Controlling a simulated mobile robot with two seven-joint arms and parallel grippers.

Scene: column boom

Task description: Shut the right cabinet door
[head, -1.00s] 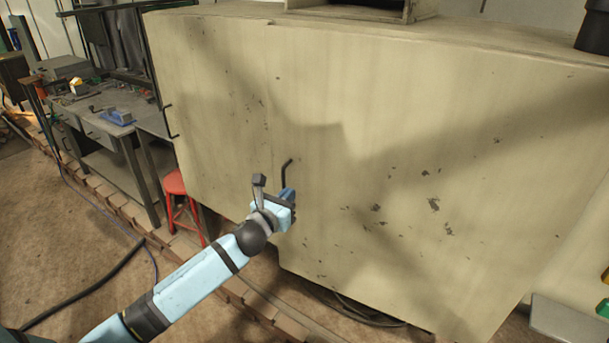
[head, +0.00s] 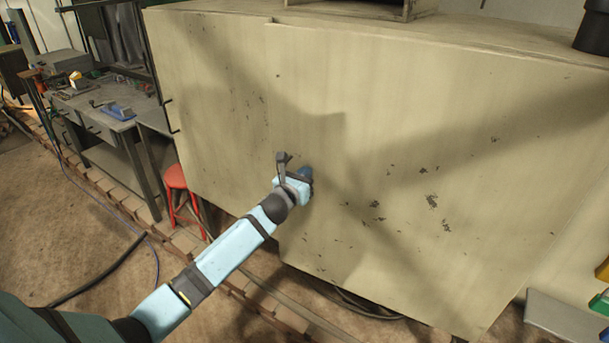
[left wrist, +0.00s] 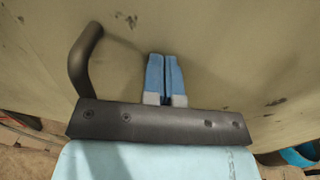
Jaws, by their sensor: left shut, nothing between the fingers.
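The right cabinet door (head: 400,240) is a large cream, scuffed panel filling the middle and right of the head view. At its top left a small step shows against the left door (head: 205,110); I cannot tell how wide any gap is. My left gripper (head: 307,174) is shut and empty, its blue fingers pointing at the right door near its left side. In the left wrist view, the closed fingertips (left wrist: 164,60) are at or very near the door face; contact is unclear. A dark bent handle (left wrist: 82,60) is left of them. My right gripper is out of view.
A dark handle (head: 168,115) is on the left door's outer edge. A red stool (head: 176,185) and a workbench (head: 105,125) stand at left. Cables and a brick edge run along the floor below. A dark cylinder (head: 592,27) stands on the cabinet top.

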